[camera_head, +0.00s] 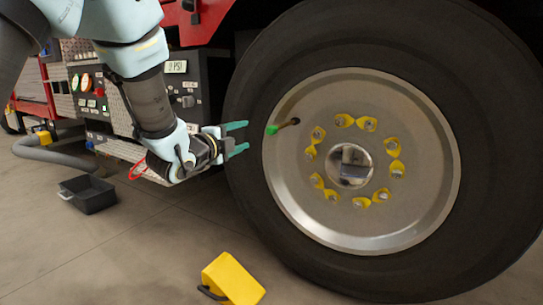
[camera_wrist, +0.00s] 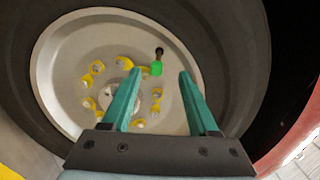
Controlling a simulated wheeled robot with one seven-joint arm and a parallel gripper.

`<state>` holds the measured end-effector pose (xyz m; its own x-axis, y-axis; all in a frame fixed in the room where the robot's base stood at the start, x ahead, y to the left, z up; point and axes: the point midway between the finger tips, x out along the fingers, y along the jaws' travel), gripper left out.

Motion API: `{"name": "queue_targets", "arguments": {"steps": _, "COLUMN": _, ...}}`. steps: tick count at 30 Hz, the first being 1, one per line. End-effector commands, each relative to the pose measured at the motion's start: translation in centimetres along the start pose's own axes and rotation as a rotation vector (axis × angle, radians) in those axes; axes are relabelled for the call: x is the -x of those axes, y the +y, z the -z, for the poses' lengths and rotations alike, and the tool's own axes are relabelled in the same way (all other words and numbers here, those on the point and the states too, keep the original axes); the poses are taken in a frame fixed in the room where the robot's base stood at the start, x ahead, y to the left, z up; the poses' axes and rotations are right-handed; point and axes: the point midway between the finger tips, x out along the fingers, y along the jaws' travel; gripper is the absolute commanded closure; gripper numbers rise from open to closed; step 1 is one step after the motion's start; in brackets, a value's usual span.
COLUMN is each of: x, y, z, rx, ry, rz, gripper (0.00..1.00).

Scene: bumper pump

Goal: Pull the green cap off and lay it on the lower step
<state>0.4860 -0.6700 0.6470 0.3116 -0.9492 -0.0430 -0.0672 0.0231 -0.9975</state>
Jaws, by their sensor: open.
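The green cap (camera_head: 271,130) sits on the end of a short dark valve stem (camera_head: 287,124) on the upper left of the wheel's metal rim. In the wrist view the green cap (camera_wrist: 156,68) shows beyond my fingertips, between the two lines of the fingers. My gripper (camera_head: 243,137) is open and empty, with teal fingers pointing at the wheel. It is to the left of the cap and apart from it. My gripper (camera_wrist: 158,80) also shows in the wrist view.
The large black tire (camera_head: 250,110) surrounds the rim, which has several yellow nut markers (camera_head: 393,147). A control panel (camera_head: 185,85) is behind my arm. A yellow wheel chock (camera_head: 232,280) and a black tray (camera_head: 88,194) are on the floor, with clear ground between them.

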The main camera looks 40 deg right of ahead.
Motion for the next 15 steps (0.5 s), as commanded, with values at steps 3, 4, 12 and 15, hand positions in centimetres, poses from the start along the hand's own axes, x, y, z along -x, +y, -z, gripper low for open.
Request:
{"name": "queue_targets", "arguments": {"steps": 3, "x": -0.7, "y": 1.1, "z": 1.8, "rx": -0.045, "ry": 0.048, "rz": 0.032, "gripper": 0.40}}
{"name": "queue_targets", "arguments": {"steps": 4, "x": -0.8, "y": 1.0, "z": 2.1, "rx": -0.051, "ry": 0.055, "rz": 0.037, "gripper": 0.40}}
{"name": "queue_targets", "arguments": {"steps": 12, "x": -0.9, "y": 0.8, "z": 2.4, "rx": -0.060, "ry": 0.063, "rz": 0.043, "gripper": 0.40}}
{"name": "queue_targets", "arguments": {"steps": 15, "x": -0.9, "y": 0.8, "z": 2.4, "rx": -0.059, "ry": 0.063, "rz": 0.042, "gripper": 0.40}}
